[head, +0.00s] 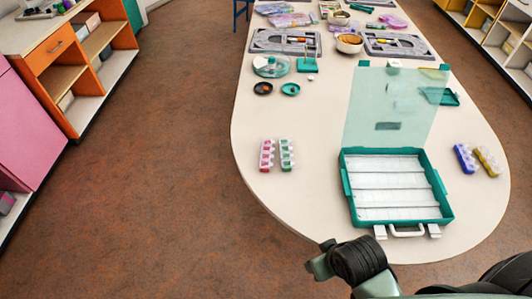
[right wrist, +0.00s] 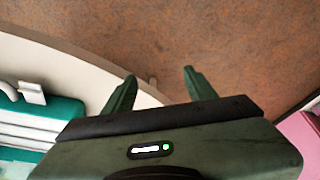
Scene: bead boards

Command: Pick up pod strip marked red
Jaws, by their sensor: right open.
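The pod strip marked red (head: 267,155) lies on the table left of the teal case, just left of a green-marked strip (head: 287,154). My right gripper (head: 318,259) is at the table's near edge, in front of the case and well short of the strips. In the right wrist view its two fingers (right wrist: 160,76) are apart with nothing between them, with the table edge and brown floor beyond. No strip shows in that view. My left gripper is not in view.
The open teal case (head: 446,205) with white compartments stands on the table (head: 300,205), its clear lid raised; its corner shows in the right wrist view (right wrist: 68,108). Blue (head: 465,158) and yellow (head: 488,161) strips lie right of it.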

